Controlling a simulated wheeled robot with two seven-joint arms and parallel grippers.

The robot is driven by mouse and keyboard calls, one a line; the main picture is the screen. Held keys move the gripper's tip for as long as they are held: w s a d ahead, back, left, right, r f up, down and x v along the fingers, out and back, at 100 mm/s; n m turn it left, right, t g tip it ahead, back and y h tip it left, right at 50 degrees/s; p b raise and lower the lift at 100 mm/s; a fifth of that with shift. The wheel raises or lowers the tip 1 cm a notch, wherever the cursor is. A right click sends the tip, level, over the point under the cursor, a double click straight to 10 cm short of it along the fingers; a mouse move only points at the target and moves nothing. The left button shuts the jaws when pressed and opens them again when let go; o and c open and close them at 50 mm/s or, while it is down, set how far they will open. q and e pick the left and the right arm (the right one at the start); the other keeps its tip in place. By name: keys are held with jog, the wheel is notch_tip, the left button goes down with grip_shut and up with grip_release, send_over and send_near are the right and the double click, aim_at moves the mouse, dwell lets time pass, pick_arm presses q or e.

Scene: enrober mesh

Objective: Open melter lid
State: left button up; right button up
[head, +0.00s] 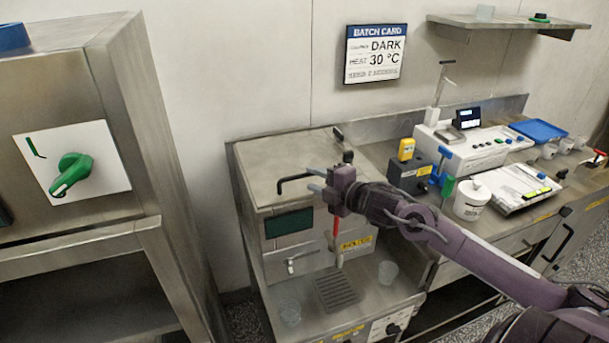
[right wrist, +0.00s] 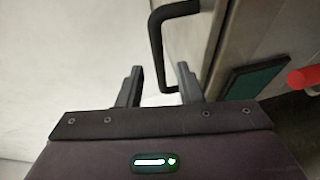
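The melter is a steel box (head: 270,215), and its lid (head: 290,155) lies flat and closed on top. A black bar handle (head: 284,184) stands at the lid's front edge. It also shows in the right wrist view (right wrist: 156,45), where its lower end lies between my finger lines. My right gripper (head: 316,181) is at the handle's right end in the head view. In the right wrist view the gripper (right wrist: 160,85) has its two fingers apart with a clear gap and nothing clamped. Whether a finger touches the handle I cannot tell. My left gripper is not in view.
A red lever (head: 336,230) and a tap (head: 300,260) are on the melter's front, above a drip grate (head: 336,289). Clear cups (head: 388,272) stand beside it. A yellow-topped dark box (head: 407,150) and white pot (head: 471,200) stand right. A steel cabinet (head: 85,100) stands left.

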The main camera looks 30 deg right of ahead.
aim_at(306, 176)
jog(key=shift+p+x, duration=0.3)
jog(key=shift+x, duration=1.85)
jog(key=shift+s, duration=0.1)
jog(key=shift+c, duration=0.3)
grip_shut()
